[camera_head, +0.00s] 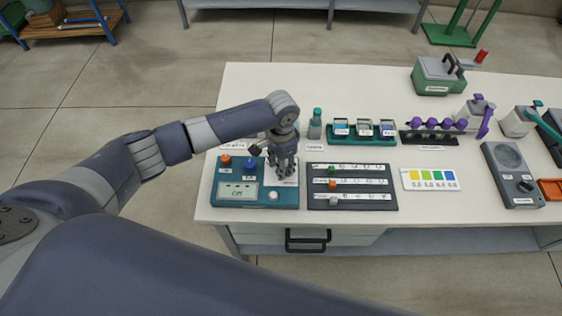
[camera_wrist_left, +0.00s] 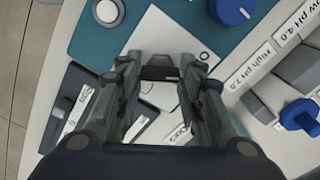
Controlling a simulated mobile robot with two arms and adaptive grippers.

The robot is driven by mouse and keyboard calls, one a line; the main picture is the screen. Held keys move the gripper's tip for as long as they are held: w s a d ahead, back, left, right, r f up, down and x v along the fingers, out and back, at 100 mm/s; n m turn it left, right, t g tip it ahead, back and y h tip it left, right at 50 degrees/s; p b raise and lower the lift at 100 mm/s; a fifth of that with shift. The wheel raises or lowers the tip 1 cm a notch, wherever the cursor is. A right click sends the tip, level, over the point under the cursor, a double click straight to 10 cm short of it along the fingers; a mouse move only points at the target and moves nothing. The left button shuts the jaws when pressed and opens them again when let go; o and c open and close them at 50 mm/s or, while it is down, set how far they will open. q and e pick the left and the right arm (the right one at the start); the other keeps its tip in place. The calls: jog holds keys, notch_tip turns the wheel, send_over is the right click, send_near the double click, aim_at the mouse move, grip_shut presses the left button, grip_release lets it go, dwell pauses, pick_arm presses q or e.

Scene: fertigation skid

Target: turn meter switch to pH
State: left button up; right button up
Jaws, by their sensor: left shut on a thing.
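The teal meter (camera_head: 228,203) lies at the left end of the white bench. It has a small grey display (camera_head: 237,191), an orange knob (camera_head: 226,160), a blue knob (camera_head: 250,164) and a white knob (camera_head: 273,196). The display text is too small to read surely. My left gripper (camera_head: 283,171) points down over the meter's right part. In the left wrist view its fingers (camera_wrist_left: 160,74) are shut on the dark meter switch (camera_wrist_left: 160,72), above a white plate (camera_wrist_left: 165,38) with a small ring mark. The fingers partly hide the switch, so its setting is unclear. My right gripper is out of view.
A dark slider panel (camera_head: 380,201) sits right of the meter, then a color card (camera_head: 431,179). Behind stand a teal capped bottle (camera_head: 315,124), a rack of cups (camera_head: 337,141) and purple-topped tubes (camera_head: 407,137). My arm crosses the bench's left edge.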

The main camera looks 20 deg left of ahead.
pick_arm(q)
jog(key=m+p, duration=0.1)
jog(key=m, duration=0.3)
jog(key=shift+r+m, duration=0.1)
jog(key=shift+m, duration=0.2)
jog(key=shift+m+p, duration=0.55)
jog(key=shift+m, duration=1.75)
jog(key=o, duration=1.1)
jog(key=shift+c, duration=0.2)
